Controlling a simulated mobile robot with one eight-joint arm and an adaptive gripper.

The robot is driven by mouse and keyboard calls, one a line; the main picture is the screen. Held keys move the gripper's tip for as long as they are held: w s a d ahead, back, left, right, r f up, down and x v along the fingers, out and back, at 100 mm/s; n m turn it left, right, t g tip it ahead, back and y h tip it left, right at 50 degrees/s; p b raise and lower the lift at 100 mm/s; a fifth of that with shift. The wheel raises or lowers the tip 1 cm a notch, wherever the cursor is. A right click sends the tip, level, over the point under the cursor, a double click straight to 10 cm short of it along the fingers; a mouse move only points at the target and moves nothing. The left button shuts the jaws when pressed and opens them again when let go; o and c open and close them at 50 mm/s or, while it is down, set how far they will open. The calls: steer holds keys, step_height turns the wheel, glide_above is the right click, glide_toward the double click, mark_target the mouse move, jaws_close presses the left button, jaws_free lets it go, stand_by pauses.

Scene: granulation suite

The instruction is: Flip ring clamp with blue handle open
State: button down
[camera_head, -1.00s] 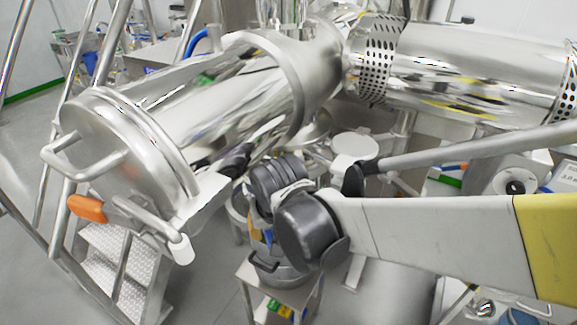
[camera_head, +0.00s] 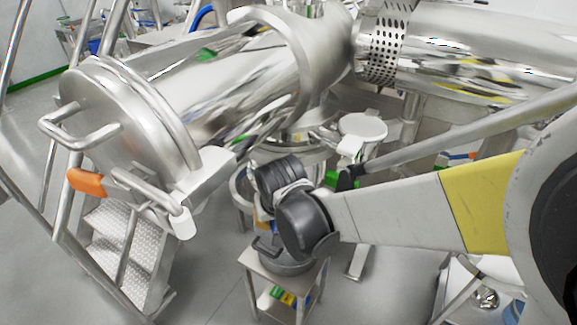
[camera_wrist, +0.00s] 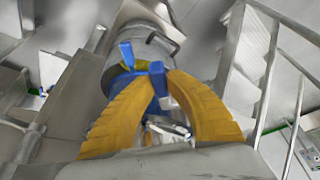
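Yellow curved fingers of my gripper (camera_wrist: 160,76) reach forward in the wrist view, their tips close together. Blue pieces (camera_wrist: 127,54) show around and between the tips. I cannot tell which blue piece is the clamp's handle or whether the fingers grip it. Bare metal of the ring clamp is not clearly visible. In the head view my wrist (camera_head: 288,205) hides the clamp area, and only small blue and yellow bits show beside it.
A metal pot with a dark handle (camera_head: 286,262) stands on a small steel table (camera_head: 262,270). The big steel vessel (camera_head: 130,115) with an orange-handled latch (camera_head: 86,182) is at left. Metal steps (camera_head: 110,240) and railings stand beside it. Floor shows right of the table.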

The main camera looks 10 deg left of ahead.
steer(key=a, duration=0.1)
steer(key=s+a+m, duration=0.1)
steer(key=a, duration=0.1)
steer(key=shift+a+h, duration=0.15)
steer(key=shift+h, duration=0.15)
steer(key=c, duration=1.3)
jaws_free()
steer(key=shift+c, duration=0.2)
